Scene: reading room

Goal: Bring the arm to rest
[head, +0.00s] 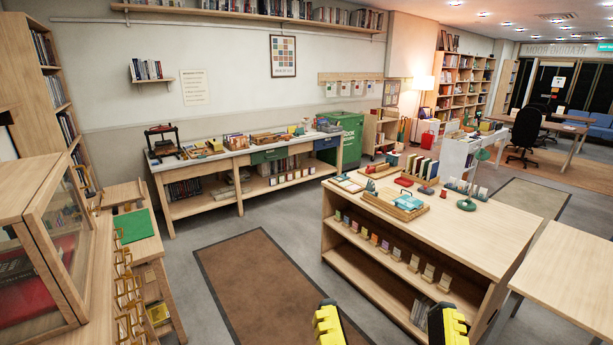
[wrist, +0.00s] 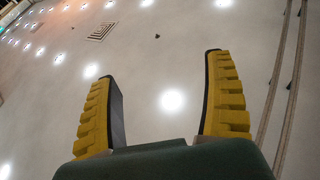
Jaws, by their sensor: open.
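My gripper (head: 387,322) shows at the bottom edge of the head view, as two yellow ridged fingers held apart. In the wrist view my gripper (wrist: 158,85) is open with nothing between its fingers. It points up at the pale ceiling (wrist: 165,40) with its several lights. In the head view the fingers appear in front of the floor and the near end of the wooden island table. The rest of my arm is out of view.
The wooden island table (head: 490,245) holds trays, books and a green lamp. A brown mat (head: 262,290) lies on open floor. A glass-fronted cabinet (head: 65,235) stands at left, a long workbench (head: 215,165) along the wall, another table (head: 575,265) at right.

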